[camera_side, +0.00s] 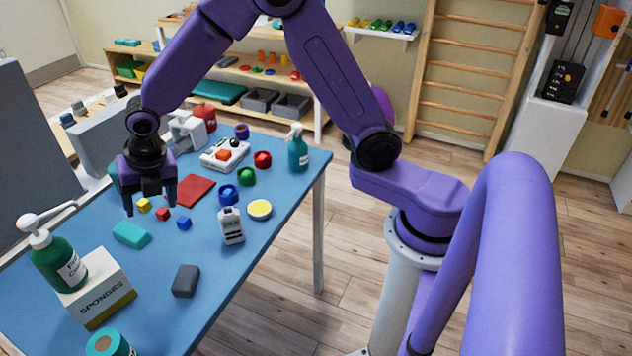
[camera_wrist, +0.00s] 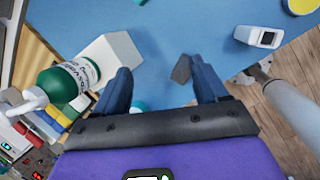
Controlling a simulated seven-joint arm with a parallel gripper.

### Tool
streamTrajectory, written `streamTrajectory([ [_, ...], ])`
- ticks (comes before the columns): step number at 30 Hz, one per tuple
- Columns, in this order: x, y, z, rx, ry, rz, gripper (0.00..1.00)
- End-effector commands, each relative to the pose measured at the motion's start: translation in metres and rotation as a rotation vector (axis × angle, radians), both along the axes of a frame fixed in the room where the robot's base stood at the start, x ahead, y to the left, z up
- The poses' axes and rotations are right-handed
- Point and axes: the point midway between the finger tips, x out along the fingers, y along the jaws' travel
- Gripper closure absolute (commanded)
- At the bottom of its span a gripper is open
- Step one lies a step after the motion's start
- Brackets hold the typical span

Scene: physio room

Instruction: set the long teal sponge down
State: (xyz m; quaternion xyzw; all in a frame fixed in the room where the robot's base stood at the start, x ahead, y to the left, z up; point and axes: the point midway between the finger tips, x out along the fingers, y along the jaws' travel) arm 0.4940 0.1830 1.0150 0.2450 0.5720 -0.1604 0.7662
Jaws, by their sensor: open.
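The long teal sponge (camera_side: 131,234) lies flat on the blue table in the side view, with nothing holding it. A small teal piece at the top edge of the wrist view (camera_wrist: 141,2) appears to be its end. My gripper (camera_side: 150,203) is open and empty, above the table and behind the sponge in the side view, apart from it.
Small yellow, red and blue cubes (camera_side: 163,214) lie near my gripper. A sponge box (camera_side: 98,290), green pump bottle (camera_side: 62,262), grey block (camera_side: 186,281) and teal-topped tub (camera_side: 108,343) stand nearer the front.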

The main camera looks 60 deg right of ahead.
Motion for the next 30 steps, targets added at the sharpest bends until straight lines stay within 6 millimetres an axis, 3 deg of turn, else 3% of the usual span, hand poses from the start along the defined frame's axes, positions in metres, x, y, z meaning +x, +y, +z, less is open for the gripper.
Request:
streamTrajectory([
  [3,-0.047,-0.006,0.019,0.067,0.042,-0.192,0.28],
  [11,-0.152,-0.034,0.046,0.175,0.146,-0.634,0.28],
  [21,-0.282,-0.098,0.058,0.227,0.255,-1.194,0.28],
  [25,-0.312,-0.117,0.058,0.224,0.272,-1.341,0.28],
  [30,-0.33,-0.129,0.056,0.22,0.279,-1.431,0.28],
])
